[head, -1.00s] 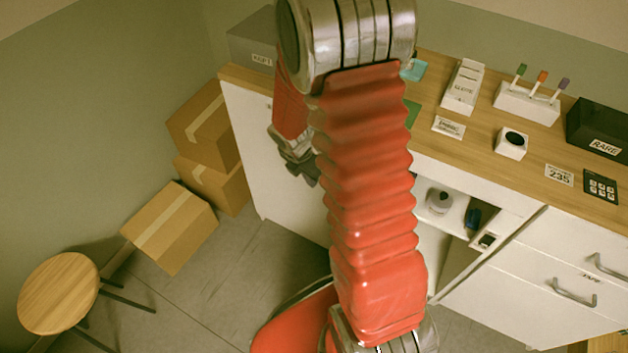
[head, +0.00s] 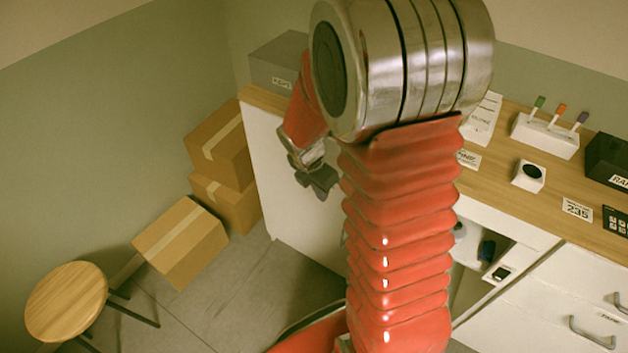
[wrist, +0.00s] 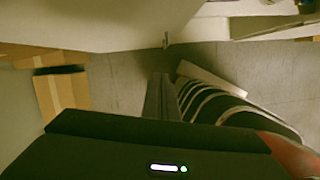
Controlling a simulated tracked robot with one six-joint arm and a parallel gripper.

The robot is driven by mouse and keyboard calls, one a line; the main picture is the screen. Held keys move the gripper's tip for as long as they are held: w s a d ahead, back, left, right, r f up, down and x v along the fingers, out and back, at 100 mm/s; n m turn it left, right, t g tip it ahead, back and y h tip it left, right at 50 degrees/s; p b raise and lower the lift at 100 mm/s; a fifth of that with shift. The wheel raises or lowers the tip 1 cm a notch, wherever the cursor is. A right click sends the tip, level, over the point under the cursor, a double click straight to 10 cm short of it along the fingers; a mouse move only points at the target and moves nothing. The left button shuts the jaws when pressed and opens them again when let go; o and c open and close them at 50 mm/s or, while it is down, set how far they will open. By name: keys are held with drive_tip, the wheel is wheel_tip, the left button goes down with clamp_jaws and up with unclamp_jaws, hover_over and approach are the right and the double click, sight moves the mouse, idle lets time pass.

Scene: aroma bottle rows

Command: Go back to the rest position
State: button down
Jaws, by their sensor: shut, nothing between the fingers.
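My gripper (head: 319,184) shows in the head view left of my red arm, hanging in front of the white side of the cabinet (head: 290,190). Its dark fingers are shut with nothing between them. It is apart from the cabinet and the boxes. In the wrist view the dark housing of my gripper fills the bottom, with a narrow dark finger shape (wrist: 160,100) pointing away over the grey floor. My arm hides part of the counter and the cabinet front.
Cardboard boxes (head: 182,240) are piled by the left wall. A round wooden stool (head: 66,300) stands at lower left. The wooden counter (head: 545,190) holds a grey box (head: 278,62), a pen stand (head: 545,136) and a black box (head: 608,158). Grey floor (head: 245,290) is clear between boxes and cabinet.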

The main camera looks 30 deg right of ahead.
idle(0.3)
drive_tip(key=s+a+r+m+t+y, duration=0.1)
drive_tip(key=s+a+r+m, duration=0.3)
drive_tip(key=r+m, duration=0.3)
drive_tip(key=s+a+r+m+t, duration=0.2)
drive_tip(key=s+a+r+m, duration=0.2)
drive_tip(key=s+r+m, duration=0.2)
drive_tip(key=s+a+r+m+t+y, duration=0.1)
drive_tip(key=s+a+r+m, duration=0.4)
drive_tip(key=r+m, duration=0.3)
drive_tip(key=shift+s+r+t+y, duration=0.3)
drive_tip(key=shift+s+r+t, duration=0.1)
drive_tip(key=shift+r, duration=0.95)
drive_tip(key=shift+d, duration=0.1)
